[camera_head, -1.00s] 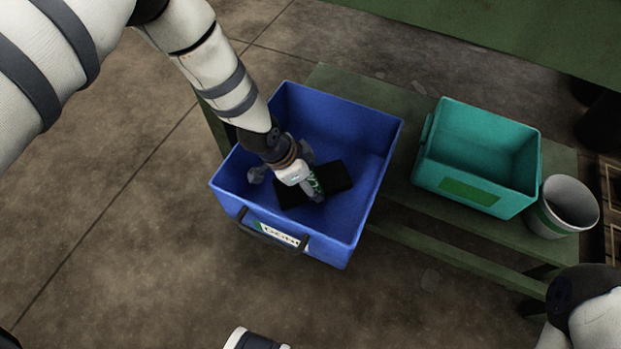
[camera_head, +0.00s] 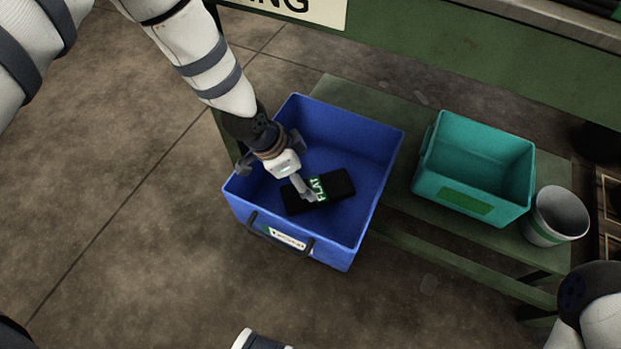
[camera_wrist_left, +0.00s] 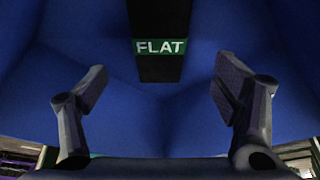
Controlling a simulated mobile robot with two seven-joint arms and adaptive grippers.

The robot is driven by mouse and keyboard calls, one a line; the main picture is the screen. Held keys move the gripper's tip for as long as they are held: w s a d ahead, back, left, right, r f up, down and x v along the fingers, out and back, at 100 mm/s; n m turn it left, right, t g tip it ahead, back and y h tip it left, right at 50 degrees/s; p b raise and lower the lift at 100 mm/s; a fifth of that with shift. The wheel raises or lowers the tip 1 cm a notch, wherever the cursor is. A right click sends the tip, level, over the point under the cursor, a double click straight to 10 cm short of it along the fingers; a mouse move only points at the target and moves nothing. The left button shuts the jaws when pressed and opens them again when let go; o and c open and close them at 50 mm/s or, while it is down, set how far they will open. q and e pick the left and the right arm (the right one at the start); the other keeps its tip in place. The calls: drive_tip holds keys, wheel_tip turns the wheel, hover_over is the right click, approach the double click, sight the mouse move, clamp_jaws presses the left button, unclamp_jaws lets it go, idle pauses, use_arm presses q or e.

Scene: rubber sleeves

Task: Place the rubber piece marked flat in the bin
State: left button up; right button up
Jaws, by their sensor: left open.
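The rubber piece marked FLAT (camera_head: 334,191) is a black block with a green label, lying inside the blue bin (camera_head: 368,205). My left gripper (camera_head: 277,181) is open and empty, inside the bin's opening over its left part, just beside the piece in the head view. The left wrist view shows both fingers (camera_wrist_left: 160,95) spread apart, with the black piece (camera_wrist_left: 160,20) beyond them, its label facing the camera. Whether a finger touches the piece cannot be told. My right gripper is not in view; only part of my right arm shows at the lower right.
A teal bin (camera_head: 487,160) and a grey bucket (camera_head: 557,216) stand to the right on a green bench (camera_head: 385,118). A green structure with a sign (camera_head: 295,8) runs along the back. The floor at left and front is clear.

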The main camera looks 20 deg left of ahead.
use_arm(q)
drive_tip(key=p+v, duration=0.1)
drive_tip(key=v, duration=0.3)
